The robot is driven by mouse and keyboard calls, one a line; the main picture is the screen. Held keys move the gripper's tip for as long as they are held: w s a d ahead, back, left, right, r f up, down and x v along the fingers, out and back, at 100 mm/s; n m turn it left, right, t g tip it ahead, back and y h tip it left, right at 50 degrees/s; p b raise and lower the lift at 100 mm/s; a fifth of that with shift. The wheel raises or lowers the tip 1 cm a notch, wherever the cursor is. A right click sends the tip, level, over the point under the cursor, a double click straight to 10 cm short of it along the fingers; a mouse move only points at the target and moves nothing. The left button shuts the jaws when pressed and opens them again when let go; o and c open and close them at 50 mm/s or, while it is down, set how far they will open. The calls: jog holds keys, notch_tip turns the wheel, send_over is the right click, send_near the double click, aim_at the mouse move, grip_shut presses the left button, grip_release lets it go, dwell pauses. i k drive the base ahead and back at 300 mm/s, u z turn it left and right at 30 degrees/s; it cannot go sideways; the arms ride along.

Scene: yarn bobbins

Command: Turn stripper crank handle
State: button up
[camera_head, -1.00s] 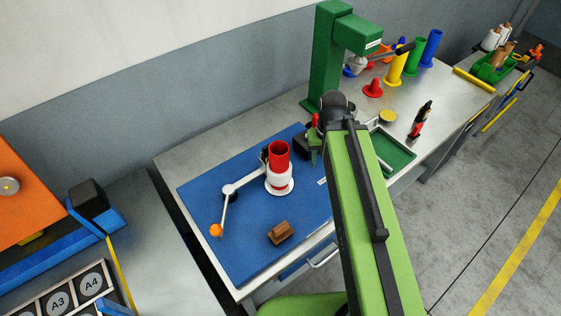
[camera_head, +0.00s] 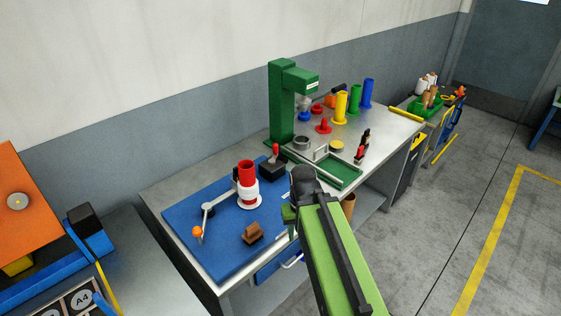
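The crank (camera_head: 207,211) is a pale arm with an orange knob (camera_head: 197,231) at its lower left end. It is joined to a white holder (camera_head: 250,200) with an upright red tube (camera_head: 246,172), on the blue mat (camera_head: 180,221). The knob hangs near the mat's left front edge. My green arm reaches in from the bottom right. My gripper (camera_head: 289,214) is mostly hidden behind the arm's dark joint, to the right of the holder and well apart from the knob. Its fingers cannot be made out.
A brown block (camera_head: 252,233) lies on the mat in front of the holder. A dark box with a red lever (camera_head: 274,163) stands behind. A green press (camera_head: 283,103), a green tray (camera_head: 338,172) and coloured bobbins (camera_head: 341,105) are farther right. The floor at right is clear.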

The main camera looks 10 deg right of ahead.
aim_at(272, 161)
jog(key=z, duration=0.6)
jog(key=k, duration=0.15)
jog(key=u, duration=2.4)
jog(key=k, duration=1.15)
jog(key=z, duration=1.35)
jog(key=i, duration=1.65)
jog(key=z, duration=0.1)
